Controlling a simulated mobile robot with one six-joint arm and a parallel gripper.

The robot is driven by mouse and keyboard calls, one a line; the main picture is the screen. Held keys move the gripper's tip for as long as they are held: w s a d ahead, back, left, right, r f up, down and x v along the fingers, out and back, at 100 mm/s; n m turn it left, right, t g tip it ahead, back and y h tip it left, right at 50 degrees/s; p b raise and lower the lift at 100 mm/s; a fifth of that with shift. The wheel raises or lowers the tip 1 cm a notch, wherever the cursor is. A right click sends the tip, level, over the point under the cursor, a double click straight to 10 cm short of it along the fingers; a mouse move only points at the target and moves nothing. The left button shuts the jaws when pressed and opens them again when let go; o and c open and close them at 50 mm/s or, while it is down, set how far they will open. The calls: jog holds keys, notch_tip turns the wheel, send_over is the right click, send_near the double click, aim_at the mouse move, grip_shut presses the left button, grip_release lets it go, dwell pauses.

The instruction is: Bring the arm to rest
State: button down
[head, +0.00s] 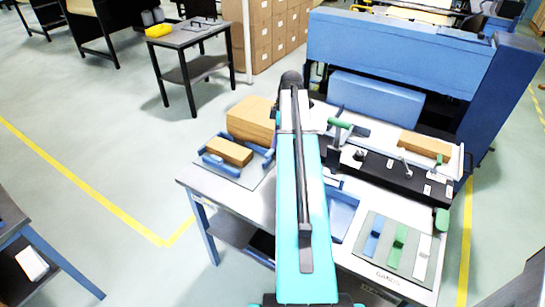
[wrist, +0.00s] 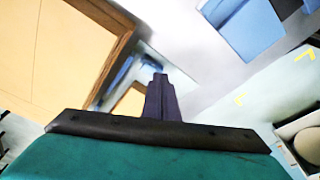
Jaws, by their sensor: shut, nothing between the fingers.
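My gripper (wrist: 160,82) shows in the wrist view as dark fingers pressed together, with nothing between them. It points over the table area and touches nothing that I can make out. In the head view my turquoise arm reaches away from me over the grey table (head: 195,180), and its fingers are hidden behind the dark end of the arm. A large tan block (head: 252,118) stands just left of the arm's far end. A large tan surface (wrist: 50,55) fills the left of the wrist view.
A smaller tan block (head: 229,151) sits in a blue holder on the left. A blue machine (head: 400,55) stands at the back right, with another tan block (head: 425,145) before it. A mat (head: 385,247) with coloured pieces lies right of the arm.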

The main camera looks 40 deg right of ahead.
jog(key=shift+r, duration=0.4)
